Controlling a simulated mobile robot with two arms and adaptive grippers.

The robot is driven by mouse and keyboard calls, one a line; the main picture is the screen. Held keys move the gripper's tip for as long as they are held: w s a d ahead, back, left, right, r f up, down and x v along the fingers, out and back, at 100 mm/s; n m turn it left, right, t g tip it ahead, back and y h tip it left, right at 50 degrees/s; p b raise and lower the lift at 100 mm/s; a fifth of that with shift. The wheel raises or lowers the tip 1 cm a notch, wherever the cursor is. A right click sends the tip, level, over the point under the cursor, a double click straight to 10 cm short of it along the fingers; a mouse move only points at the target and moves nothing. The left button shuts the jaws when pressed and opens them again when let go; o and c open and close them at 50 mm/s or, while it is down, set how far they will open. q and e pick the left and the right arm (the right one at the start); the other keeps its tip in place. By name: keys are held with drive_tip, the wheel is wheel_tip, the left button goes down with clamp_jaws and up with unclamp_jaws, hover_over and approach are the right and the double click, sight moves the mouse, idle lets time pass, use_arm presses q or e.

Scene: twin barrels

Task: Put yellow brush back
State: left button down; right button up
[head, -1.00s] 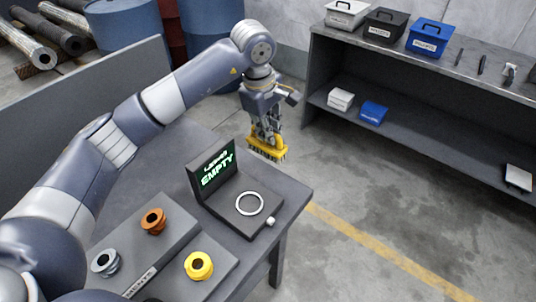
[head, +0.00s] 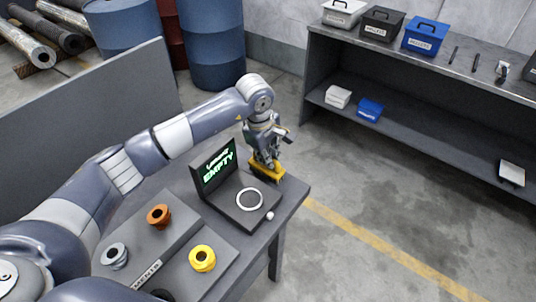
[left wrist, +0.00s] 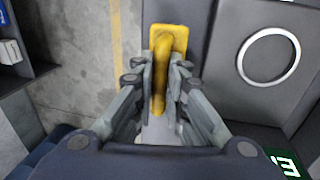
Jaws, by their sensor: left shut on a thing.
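The yellow brush (head: 267,171) is at the far right corner of the grey table (head: 291,193), behind the display device. My left gripper (head: 265,155) is above it and shut on its handle. In the left wrist view the brush (left wrist: 178,36) shows its yellow handle between the two fingers of the left gripper (left wrist: 161,70). The bristles are at or just above the tabletop; I cannot tell whether they touch it. My right gripper is not in view.
The device with a screen reading "EMPTY" (head: 217,167) and a white ring (head: 250,199) stands close beside the brush. Orange (head: 158,215), grey (head: 115,255) and yellow (head: 202,258) fittings stand at the front. A shelf (head: 410,137) with boxes is across the floor.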

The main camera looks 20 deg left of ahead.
use_arm(q)
drive_tip(key=c, duration=1.6)
unclamp_jaws()
drive_tip(key=shift+c, duration=0.2)
drive_tip(key=shift+r, duration=0.3)
wheel_tip(320, 180, up, 11)
drive_tip(key=s+b, duration=0.2)
drive_tip(key=shift+s+a+r, duration=0.15)
drive_tip(key=shift+a, duration=0.2)
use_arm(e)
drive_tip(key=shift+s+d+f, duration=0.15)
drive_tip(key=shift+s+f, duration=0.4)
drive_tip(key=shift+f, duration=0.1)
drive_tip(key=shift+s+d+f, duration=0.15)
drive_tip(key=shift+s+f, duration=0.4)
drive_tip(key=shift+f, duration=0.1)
